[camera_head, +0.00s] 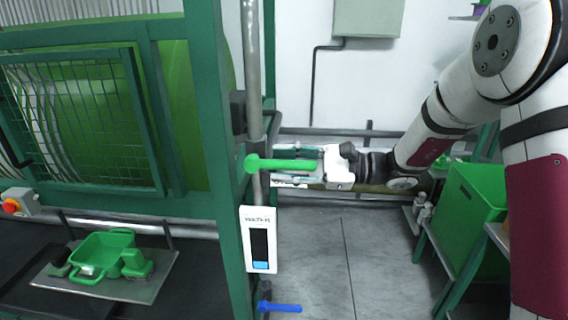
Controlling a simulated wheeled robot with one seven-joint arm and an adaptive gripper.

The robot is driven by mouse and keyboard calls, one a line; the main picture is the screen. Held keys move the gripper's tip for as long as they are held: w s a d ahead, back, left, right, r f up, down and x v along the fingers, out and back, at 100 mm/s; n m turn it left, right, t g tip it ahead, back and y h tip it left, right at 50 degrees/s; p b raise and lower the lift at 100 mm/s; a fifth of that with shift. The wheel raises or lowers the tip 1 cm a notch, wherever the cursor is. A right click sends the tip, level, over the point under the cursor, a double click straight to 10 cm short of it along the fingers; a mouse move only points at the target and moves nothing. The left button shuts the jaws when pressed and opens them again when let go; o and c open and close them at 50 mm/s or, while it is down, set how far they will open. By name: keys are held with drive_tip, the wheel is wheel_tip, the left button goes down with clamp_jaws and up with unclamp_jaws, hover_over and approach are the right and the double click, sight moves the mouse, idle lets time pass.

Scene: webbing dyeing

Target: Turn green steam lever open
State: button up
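The green steam lever (280,164) sticks out to the right from the vertical pipe beside the green frame. It lies about level, with its round hub at the pipe. My gripper (276,166) reaches in from the right at the lever's height. Its two fingers are spread, one above and one below the lever in the picture, and the lever's bar runs between them. The fingers look apart from the bar, though contact is hard to judge at this size. The far end of the lever is near my gripper's palm and partly hidden.
A blue lever (280,307) sticks out lower on the pipework. A white panel (259,240) hangs below the green lever. The green machine frame (217,130) stands close on the left. A green cabinet (470,215) stands at right. Floor (335,260) between them is clear.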

drive_tip(key=shift+a, duration=0.15)
drive_tip(key=shift+c, duration=0.3)
clamp_jaws()
